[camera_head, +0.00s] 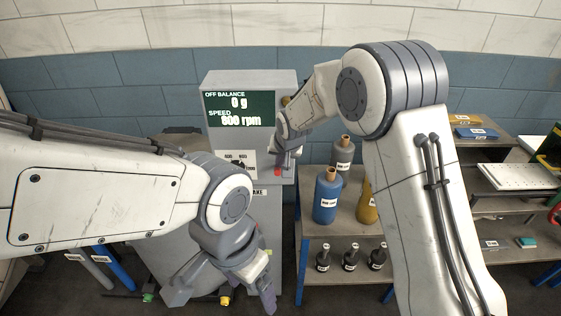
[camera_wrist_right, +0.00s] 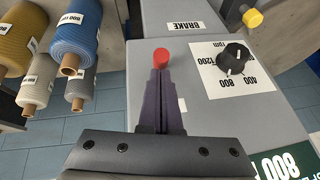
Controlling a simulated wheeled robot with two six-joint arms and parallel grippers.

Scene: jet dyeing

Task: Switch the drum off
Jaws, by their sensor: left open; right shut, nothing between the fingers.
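The grey control cabinet (camera_head: 215,130) stands in the middle of the head view. Its green display (camera_head: 239,108) shows off balance 0 g and a speed that looks like 600 or 800 rpm. A red button (camera_wrist_right: 161,58) sits on the panel; a bit of red (camera_head: 277,172) also shows below my right gripper in the head view. My right gripper (camera_wrist_right: 160,75) is shut and empty, its tips right at the button; I cannot tell whether they touch. The black speed knob (camera_wrist_right: 235,57) is to the right. My left gripper (camera_head: 222,292) is open and empty, low in front of the cabinet.
A "BRAKE" label (camera_wrist_right: 173,27) and a yellow knob (camera_wrist_right: 252,18) are on the cabinet. A shelf (camera_head: 312,244) with yarn cones, including a blue one (camera_head: 327,197), and small dark bottles (camera_head: 350,257) stands close at the right.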

